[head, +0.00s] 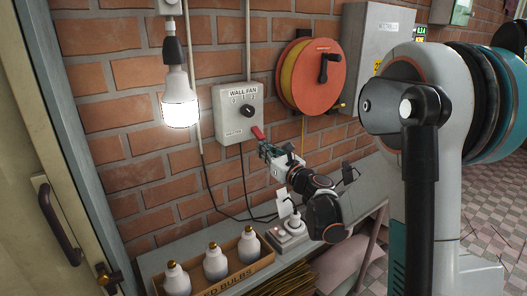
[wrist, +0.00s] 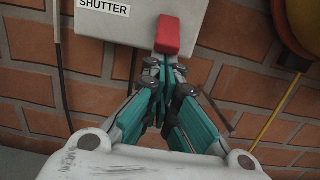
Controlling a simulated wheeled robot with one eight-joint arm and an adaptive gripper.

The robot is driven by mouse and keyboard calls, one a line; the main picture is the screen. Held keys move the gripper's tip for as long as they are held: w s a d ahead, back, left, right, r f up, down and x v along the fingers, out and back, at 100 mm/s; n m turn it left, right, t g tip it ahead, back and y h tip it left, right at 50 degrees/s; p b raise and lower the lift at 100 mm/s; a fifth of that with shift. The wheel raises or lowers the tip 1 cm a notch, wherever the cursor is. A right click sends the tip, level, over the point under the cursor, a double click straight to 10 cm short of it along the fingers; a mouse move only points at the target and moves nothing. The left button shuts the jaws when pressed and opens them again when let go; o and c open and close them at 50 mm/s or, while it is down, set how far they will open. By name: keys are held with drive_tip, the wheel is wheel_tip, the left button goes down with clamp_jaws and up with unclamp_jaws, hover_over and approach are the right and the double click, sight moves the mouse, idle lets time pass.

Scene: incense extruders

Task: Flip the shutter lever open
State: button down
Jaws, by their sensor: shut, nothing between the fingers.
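The shutter lever has a red handle (head: 257,132) at the lower right of the grey wall fan box (head: 232,125). In the wrist view the red handle (wrist: 168,35) hangs in front of the box (wrist: 215,14), just right of its "SHUTTER" label (wrist: 103,7). My gripper (head: 262,149) is right below the handle, and it also shows in the wrist view (wrist: 161,68). Its teal fingers are shut with nothing between them. The fingertips are at the handle's lower end; I cannot tell whether they touch it.
A lit bulb (head: 179,108) hangs left of the box. An orange hose reel (head: 311,77) is on the brick wall to the right. Below, a shelf (head: 155,259) carries a box of bulbs (head: 243,266) and a power strip (head: 287,240). Dark cables run down the wall.

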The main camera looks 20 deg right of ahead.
sight(262, 137)
drive_tip(key=shift+s+r+g+p, duration=0.2)
drive_tip(key=shift+g+p, duration=0.1)
drive_tip(key=shift+p, duration=0.25)
drive_tip(key=shift+s+r+g+p, duration=0.1)
drive_tip(key=shift+r+g+p, duration=0.15)
drive_tip(key=shift+p, duration=0.3)
drive_tip(key=r+g+p, duration=0.1)
drive_tip(key=g+p, duration=0.1)
drive_tip(key=p, duration=0.1)
drive_tip(key=s+r+g+h+p, duration=0.1)
drive_tip(key=g+p, duration=0.1)
drive_tip(key=p, duration=0.1)
drive_tip(key=r+g+p, duration=0.2)
drive_tip(key=p, duration=0.2)
drive_tip(key=shift+s+d+h, duration=0.25)
drive_tip(key=shift+h, duration=0.15)
drive_tip(key=shift+f+b, duration=0.3)
drive_tip(key=shift+f, duration=0.05)
drive_tip(key=shift+r, duration=0.1)
drive_tip(key=shift+r+p, duration=0.55)
drive_tip(key=shift+r, duration=0.25)
